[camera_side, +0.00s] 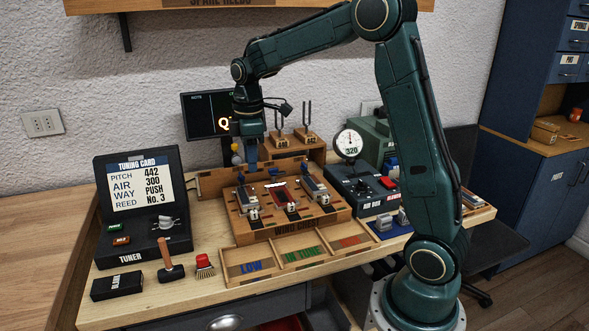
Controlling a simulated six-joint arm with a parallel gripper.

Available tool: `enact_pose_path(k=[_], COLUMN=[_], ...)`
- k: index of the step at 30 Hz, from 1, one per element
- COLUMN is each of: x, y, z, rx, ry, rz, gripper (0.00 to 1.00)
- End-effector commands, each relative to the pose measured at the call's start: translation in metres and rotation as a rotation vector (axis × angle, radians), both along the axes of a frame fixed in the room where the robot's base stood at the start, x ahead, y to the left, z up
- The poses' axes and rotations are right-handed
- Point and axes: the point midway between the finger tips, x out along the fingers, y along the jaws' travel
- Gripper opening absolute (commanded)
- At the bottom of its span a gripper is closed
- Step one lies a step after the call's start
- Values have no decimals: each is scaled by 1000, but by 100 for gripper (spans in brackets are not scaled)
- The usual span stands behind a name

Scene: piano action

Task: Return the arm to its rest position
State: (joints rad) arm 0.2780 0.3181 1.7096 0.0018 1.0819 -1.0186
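My gripper (251,156) points downward at the end of my dark green arm. It is above the back left part of the wooden block with the reed units (307,222). Its fingers show as a small blue-grey shape, too small to tell whether they are open or shut or hold anything. My arm rises from its base at the right, bends high, and reaches left over the bench.
A tuner (145,240) with a tuning card stands at the left, with a hammer (170,262) and red brush (204,266) in front. Sorting trays (295,256) lie at the front. A gauge unit (358,185) stands right. A monitor (205,113) and tuning forks (305,122) are behind.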

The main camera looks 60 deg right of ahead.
Motion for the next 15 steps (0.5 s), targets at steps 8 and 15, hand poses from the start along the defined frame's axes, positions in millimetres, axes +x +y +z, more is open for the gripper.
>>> enact_pose_path(k=[8,15], x=[-37,-78], y=[31,57], z=[37,61], rx=[-9,1], ry=[-81,-160], rz=[-119,-241], gripper=[35,35])
